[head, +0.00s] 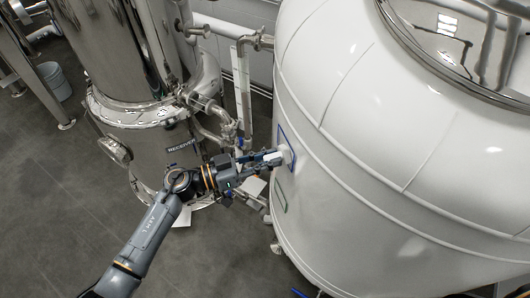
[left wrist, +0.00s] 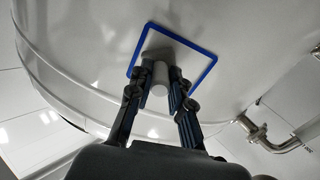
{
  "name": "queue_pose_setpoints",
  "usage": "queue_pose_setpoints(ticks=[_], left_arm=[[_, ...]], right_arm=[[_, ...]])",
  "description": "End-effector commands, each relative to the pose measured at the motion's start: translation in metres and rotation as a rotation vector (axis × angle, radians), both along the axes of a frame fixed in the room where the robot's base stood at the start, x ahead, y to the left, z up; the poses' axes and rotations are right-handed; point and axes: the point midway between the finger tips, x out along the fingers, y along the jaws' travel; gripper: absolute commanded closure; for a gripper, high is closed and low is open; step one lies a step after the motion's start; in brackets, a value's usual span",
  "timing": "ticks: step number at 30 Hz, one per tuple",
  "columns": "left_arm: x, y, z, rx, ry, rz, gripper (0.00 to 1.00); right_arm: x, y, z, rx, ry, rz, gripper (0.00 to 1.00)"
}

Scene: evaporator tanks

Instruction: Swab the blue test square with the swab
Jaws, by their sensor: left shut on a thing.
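The blue test square (head: 290,140) is a blue outline on the side of the large white tank in the head view. It also shows in the left wrist view (left wrist: 181,36), with its lower edge partly hidden by my fingers. My left gripper (head: 272,158) is at the square, with its fingers pointing at the tank wall. In the left wrist view, the left gripper (left wrist: 158,88) is shut on the swab (left wrist: 157,96), a pale, short cylinder. The swab's far end lies over the inside of the square. I cannot tell whether it touches the wall. My right gripper is not in view.
The white tank (head: 345,110) fills the right of the head view. A green outlined square (head: 279,196) is below the blue one. A steel receiver tank (head: 140,130) with pipes stands left of my gripper. Grey floor (head: 60,190) lies open at left.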

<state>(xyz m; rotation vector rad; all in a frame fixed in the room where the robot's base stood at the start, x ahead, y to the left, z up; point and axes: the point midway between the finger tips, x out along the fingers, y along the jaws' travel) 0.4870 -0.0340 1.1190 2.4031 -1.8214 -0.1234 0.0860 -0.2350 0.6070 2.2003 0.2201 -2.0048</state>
Motion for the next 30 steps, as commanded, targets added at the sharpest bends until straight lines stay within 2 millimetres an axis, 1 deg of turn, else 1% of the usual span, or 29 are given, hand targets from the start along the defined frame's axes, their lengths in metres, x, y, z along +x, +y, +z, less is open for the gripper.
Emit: queue_pose_setpoints(ticks=[5,12,15,20,30], left_arm=[[-0.007,-0.003,-0.001,0.002,0.001,0.000,1.00],[-0.026,-0.010,0.000,0.001,0.000,-0.001,1.00],[-0.027,-0.011,0.000,0.001,-0.001,-0.001,1.00],[-0.024,-0.011,0.000,0.000,-0.001,0.000,1.00],[0.000,-0.003,0.000,0.001,-0.003,0.001,1.00]], right_arm=[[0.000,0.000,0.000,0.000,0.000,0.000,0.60],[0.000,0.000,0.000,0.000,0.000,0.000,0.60],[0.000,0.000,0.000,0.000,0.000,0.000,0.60],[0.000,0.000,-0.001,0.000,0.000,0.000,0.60],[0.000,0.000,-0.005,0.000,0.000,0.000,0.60]])
